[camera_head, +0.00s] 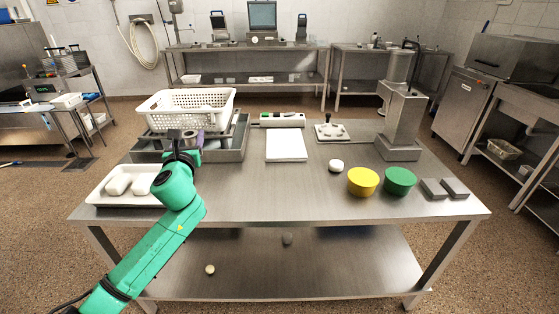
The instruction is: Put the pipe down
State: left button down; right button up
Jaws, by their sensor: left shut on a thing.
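My left arm comes in from the lower left, and my left gripper (187,148) is at the back left of the steel table (250,199). It is over the front part of a grey metal tray (228,154), in front of the white basket. It is shut on a small dark purplish piece, the pipe (200,139) as far as I can tell, which stands roughly upright. My wrist hides much of it, and I cannot tell whether its lower end touches the tray. My right gripper is not in view.
A white perforated basket (188,106) sits at the back of the tray. A white tray with pale blocks (118,184) is at left. A white board (286,145), yellow tub (363,182), green tub (399,181) and metal machine (401,123) stand rightward. The front middle is clear.

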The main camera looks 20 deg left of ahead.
pick_arm(q)
jog(key=shift+w+a+r, duration=0.2)
jog(key=shift+a+r, duration=0.45)
jog(key=shift+r, duration=0.2)
notch_tip(320, 180, down, 20)
jog(key=b, duration=0.8)
jog(key=shift+f, duration=0.25)
jog(key=shift+r, duration=0.15)
jog(key=shift+f, duration=0.2)
jog(key=shift+c, duration=0.8)
grip_release()
jog(key=shift+r, duration=0.15)
